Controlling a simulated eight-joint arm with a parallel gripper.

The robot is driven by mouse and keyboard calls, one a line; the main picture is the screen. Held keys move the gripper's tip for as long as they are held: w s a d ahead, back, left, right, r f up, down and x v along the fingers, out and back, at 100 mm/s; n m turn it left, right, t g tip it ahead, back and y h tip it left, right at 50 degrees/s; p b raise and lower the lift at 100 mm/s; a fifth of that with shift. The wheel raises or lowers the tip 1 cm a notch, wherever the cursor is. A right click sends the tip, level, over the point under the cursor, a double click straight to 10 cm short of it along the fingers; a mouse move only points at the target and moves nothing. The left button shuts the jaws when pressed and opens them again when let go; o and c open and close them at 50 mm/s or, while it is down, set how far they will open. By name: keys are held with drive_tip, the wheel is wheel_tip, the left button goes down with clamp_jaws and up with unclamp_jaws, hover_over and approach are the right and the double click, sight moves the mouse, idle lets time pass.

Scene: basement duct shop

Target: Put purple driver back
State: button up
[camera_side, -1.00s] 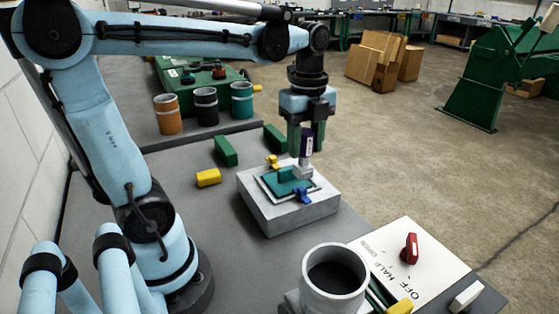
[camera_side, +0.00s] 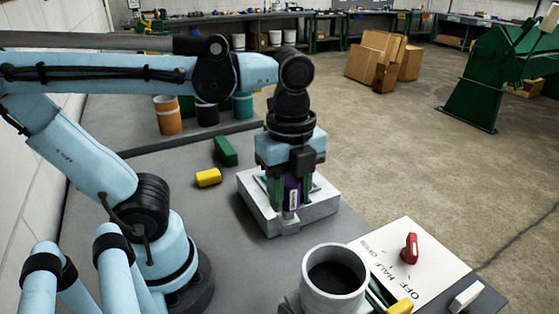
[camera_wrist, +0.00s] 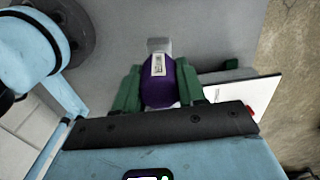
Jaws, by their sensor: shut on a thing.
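The purple driver (camera_side: 292,193) is upright between the green fingers of my gripper (camera_side: 290,190). A light grey piece shows at its lower end, in front of the near side of the pale block (camera_side: 320,210). I cannot tell whether that end touches the block. In the wrist view, the driver (camera_wrist: 158,85) with its white label sits between both fingers of my gripper (camera_wrist: 160,88), which is shut on it.
A pale cup (camera_side: 333,277) with a dark inside stands at the front. Beside it lie a white panel (camera_side: 405,250) and a red knob (camera_side: 411,248). A yellow block (camera_side: 208,177) and a green block (camera_side: 225,151) lie behind left. An orange can (camera_side: 167,117) stands farther back.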

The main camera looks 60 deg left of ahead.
drive_tip(key=shift+s+d+f, duration=0.2)
drive_tip(key=shift+s+d, duration=0.05)
drive_tip(key=shift+s, duration=0.2)
drive_tip(key=shift+s+d+f, duration=0.15)
drive_tip(key=shift+s+d, duration=0.1)
drive_tip(key=shift+s, duration=0.15)
drive_tip(key=shift+s+n, duration=0.15)
drive_tip(key=shift+n, duration=0.45)
drive_tip(key=shift+f, duration=5.05)
drive_tip(key=shift+f, duration=0.1)
drive_tip(key=o, duration=1.1)
